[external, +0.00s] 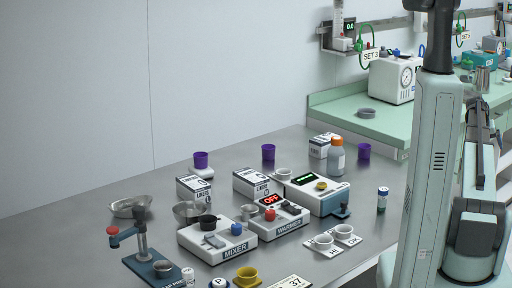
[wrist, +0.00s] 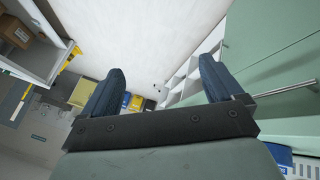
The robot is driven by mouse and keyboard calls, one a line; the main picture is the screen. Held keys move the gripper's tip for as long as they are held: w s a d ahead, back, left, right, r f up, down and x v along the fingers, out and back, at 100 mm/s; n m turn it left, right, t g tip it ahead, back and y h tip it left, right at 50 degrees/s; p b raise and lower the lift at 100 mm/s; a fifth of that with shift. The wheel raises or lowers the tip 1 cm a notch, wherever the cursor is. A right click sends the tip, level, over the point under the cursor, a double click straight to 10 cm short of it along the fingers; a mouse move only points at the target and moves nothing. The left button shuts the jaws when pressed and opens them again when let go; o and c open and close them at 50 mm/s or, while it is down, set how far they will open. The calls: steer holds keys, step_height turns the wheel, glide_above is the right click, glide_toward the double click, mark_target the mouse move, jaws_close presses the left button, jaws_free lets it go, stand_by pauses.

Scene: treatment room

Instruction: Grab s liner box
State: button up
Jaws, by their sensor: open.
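Several white and dark liner boxes stand on the steel table in the external view: a left box (external: 194,188), a middle box (external: 251,182) and a back box (external: 319,147) beside an orange-capped bottle. Their size letters are too small to read surely, so I cannot tell which is the S box. My gripper (wrist: 160,82) shows in the wrist view with its two dark fingers spread wide and nothing between them. It points at a wall, shelving and the floor, away from the boxes. No liner box shows in the wrist view.
Purple cups (external: 201,160) stand near the boxes. A mixer (external: 217,240), a warmer (external: 278,222) and a white device with a green display (external: 317,194) crowd the table's middle. The table's left part (external: 60,235) is bare. A green counter (external: 345,107) stands behind.

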steer(key=w+a+r+n+y, duration=0.1)
steer(key=w+a+r+n, duration=0.1)
steer(key=w+a+r, duration=0.5)
step_height(320, 180, up, 3)
steer(key=n+g+y, duration=0.4)
steer(key=n+y, duration=0.1)
steer(key=n, duration=2.4)
glide_above(325, 138)
steer(key=f, duration=0.8)
steer(key=shift+w+d, duration=0.15)
steer(key=shift+d, duration=0.15)
steer(key=shift+w+a+f, duration=0.1)
steer(key=shift+f, duration=1.25)
steer(key=shift+a+f, duration=0.1)
steer(key=shift+f, duration=1.25)
steer(key=shift+c, duration=0.3)
steer(key=c, duration=1.1)
